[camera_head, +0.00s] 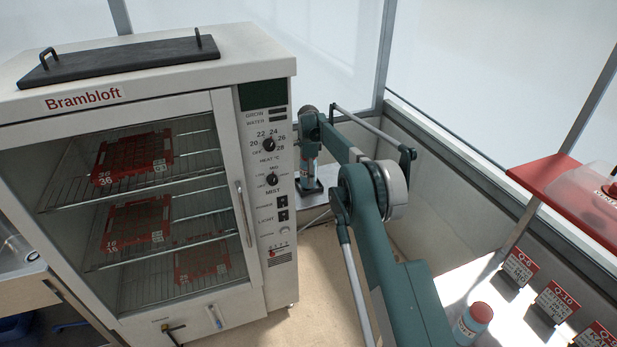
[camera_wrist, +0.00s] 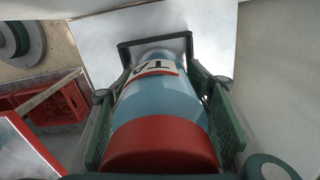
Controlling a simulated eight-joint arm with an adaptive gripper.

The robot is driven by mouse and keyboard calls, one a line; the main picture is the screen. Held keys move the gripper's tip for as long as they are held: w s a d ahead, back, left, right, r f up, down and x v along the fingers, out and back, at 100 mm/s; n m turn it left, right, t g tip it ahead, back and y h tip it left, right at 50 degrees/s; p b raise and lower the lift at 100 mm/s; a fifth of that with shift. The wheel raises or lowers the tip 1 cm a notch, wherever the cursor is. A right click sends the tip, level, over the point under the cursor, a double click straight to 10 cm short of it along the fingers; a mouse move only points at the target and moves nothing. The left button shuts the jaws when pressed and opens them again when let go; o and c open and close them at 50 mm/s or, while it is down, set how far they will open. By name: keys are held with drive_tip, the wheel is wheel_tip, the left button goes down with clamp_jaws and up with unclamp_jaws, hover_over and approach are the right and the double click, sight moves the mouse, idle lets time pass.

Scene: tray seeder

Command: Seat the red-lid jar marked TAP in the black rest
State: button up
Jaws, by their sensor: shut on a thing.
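The red-lid jar (camera_wrist: 160,105) is between the green mesh fingers of my gripper (camera_wrist: 165,120) in the wrist view. It has a blue body, and its white label shows "TA", the rest cut off. My gripper is shut on it, with the lid toward the camera. The head view shows the jar (camera_head: 309,172) small and roughly upright, beside the cabinet. The black rest (camera_head: 314,188) is at the jar's foot; its dark rim (camera_wrist: 124,50) shows around the jar's far end in the wrist view. I cannot tell whether the jar's bottom touches it.
The Brambloft cabinet (camera_head: 225,70) stands close left of the jar, with a glass door and red trays inside. A low wall (camera_head: 435,135) runs behind and right. Another red-lid jar (camera_head: 471,326) stands front right beside several label stands (camera_head: 517,270).

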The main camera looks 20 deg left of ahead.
drive_tip(key=shift+f+b, duration=0.3)
drive_tip(key=shift+f, duration=0.25)
idle(0.4)
drive_tip(key=o, duration=1.1)
drive_tip(key=shift+c, duration=0.2)
drive_tip(key=shift+r+p, duration=1.25)
drive_tip(key=shift+r, duration=4.25)
